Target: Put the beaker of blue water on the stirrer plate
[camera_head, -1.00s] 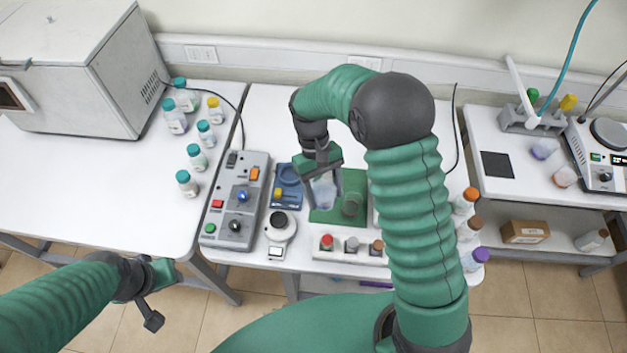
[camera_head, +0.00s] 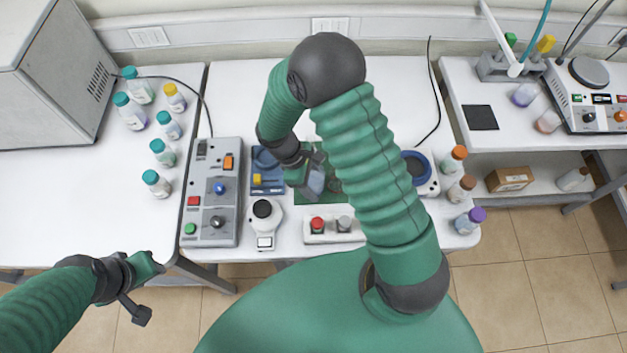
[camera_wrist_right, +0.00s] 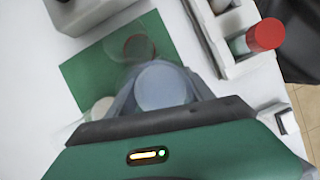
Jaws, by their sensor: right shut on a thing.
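My right gripper (camera_head: 312,182) is shut on the beaker of blue water (camera_head: 316,181), over the green mat (camera_head: 302,195) on the middle table. In the right wrist view the bluish beaker (camera_wrist_right: 162,86) sits between the fingers, its lower part hidden. Whether it clears the mat is hard to tell. The stirrer, with a round dark plate (camera_head: 589,71) and a front panel of displays and knobs, stands on the right table, far from the gripper. Its plate is empty. My left gripper (camera_head: 150,288) is open and empty, in front of the left table.
A clear glass (camera_wrist_right: 138,47) stands on the mat beside the held beaker. A white device with a blue ring (camera_head: 418,168) is right of my arm. Brown- and purple-capped bottles (camera_head: 469,220) stand along the table's right edge. A bottle rack (camera_head: 510,66) is left of the stirrer.

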